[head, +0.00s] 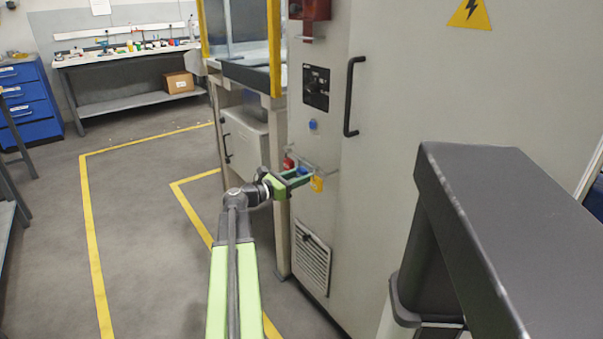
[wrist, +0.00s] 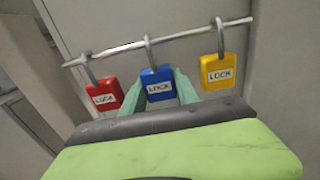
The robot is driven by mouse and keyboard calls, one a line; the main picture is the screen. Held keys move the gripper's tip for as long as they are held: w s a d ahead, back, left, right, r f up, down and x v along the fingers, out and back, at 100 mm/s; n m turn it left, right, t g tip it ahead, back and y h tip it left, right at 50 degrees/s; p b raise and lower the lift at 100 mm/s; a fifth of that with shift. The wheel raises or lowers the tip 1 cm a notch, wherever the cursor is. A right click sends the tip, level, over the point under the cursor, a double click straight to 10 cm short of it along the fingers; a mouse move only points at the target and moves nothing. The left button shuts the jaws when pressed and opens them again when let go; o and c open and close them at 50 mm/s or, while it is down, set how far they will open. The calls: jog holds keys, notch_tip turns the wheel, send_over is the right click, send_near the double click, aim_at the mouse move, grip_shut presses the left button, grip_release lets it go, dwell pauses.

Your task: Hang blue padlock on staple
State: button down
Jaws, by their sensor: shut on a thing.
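The blue padlock (wrist: 157,82) hangs with its shackle around a grey bar (wrist: 182,35), between the red padlock (wrist: 104,95) and the yellow padlock (wrist: 219,71). My gripper (wrist: 158,95) is shut on the blue padlock's body, with one teal finger on each side. In the head view my gripper (head: 294,179) reaches the bar on the cabinet front, and the blue padlock (head: 303,171) shows only as a small patch. I cannot make out the staple for certain in either view.
The tall grey cabinet (head: 400,180) has a black handle (head: 351,97), a dark switch panel (head: 316,88) and a small blue round part (head: 312,124). A machine frame (head: 279,220) stands left of the cabinet. Open floor (head: 140,220) with yellow lines lies farther left.

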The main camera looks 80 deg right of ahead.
jog(key=shift+r+p, duration=0.85)
jog(key=v, duration=1.3)
dwell(0.4)
dwell(0.4)
